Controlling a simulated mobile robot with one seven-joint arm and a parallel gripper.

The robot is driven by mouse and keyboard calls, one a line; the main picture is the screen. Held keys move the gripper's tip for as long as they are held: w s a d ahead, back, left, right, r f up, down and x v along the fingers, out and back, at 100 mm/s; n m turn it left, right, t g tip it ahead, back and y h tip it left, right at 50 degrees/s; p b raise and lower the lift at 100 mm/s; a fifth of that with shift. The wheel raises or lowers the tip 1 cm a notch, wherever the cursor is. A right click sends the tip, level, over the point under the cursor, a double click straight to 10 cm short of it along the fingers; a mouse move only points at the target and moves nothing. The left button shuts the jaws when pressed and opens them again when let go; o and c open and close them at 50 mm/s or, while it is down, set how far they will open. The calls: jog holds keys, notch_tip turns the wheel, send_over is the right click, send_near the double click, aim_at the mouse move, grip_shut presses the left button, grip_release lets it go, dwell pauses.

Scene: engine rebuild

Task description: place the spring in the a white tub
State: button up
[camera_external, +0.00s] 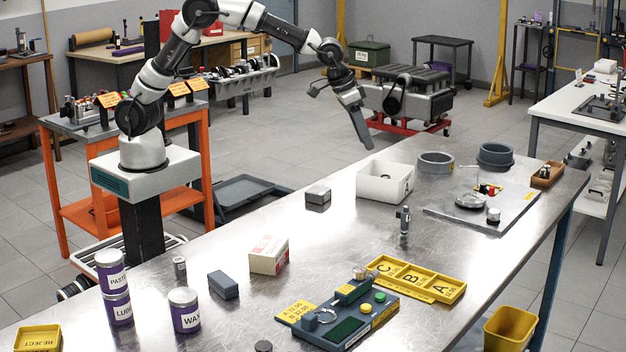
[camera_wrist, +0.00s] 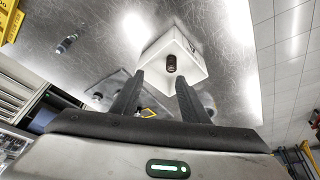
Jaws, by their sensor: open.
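The white tub (camera_external: 384,188) stands on the metal bench, and it also shows in the wrist view (camera_wrist: 152,58). A small dark cylinder (camera_wrist: 171,63), which looks like the spring, shows within the tub's outline in the wrist view and appears to be inside it. Its coils are too small to make out, and in the external view the tub's front wall hides most of the inside. My gripper (camera_external: 367,143) is above and slightly left of the tub, pointing down. Its two fingers (camera_wrist: 158,98) are apart, with nothing held between them.
Two grey round containers (camera_external: 435,162) (camera_external: 495,155) and a grey plate (camera_external: 460,215) with parts lie right of the tub. A dark upright cylinder (camera_external: 404,221) stands in front. A grey block (camera_external: 318,196) is left. Bare bench surrounds the tub's front.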

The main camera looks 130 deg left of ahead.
jog(key=s+d+r+m+t+h, duration=0.1)
jog(key=s+d+r, duration=0.25)
jog(key=d, duration=0.45)
jog(key=s+d+r+m, duration=0.25)
jog(key=d+r, duration=0.25)
jog(key=d, duration=0.3)
jog(key=s+d+r+m+t+h, duration=0.1)
jog(key=s+d+r, duration=0.25)
jog(key=d, duration=0.45)
jog(key=s+d+f+m+h, duration=0.1)
jog(key=s+d+m, duration=0.4)
jog(key=s+d, duration=0.8)
jog(key=s, duration=0.3)
jog(key=shift+s+d+f, duration=0.25)
jog(key=shift+s+f, duration=0.05)
jog(key=shift+f, duration=0.05)
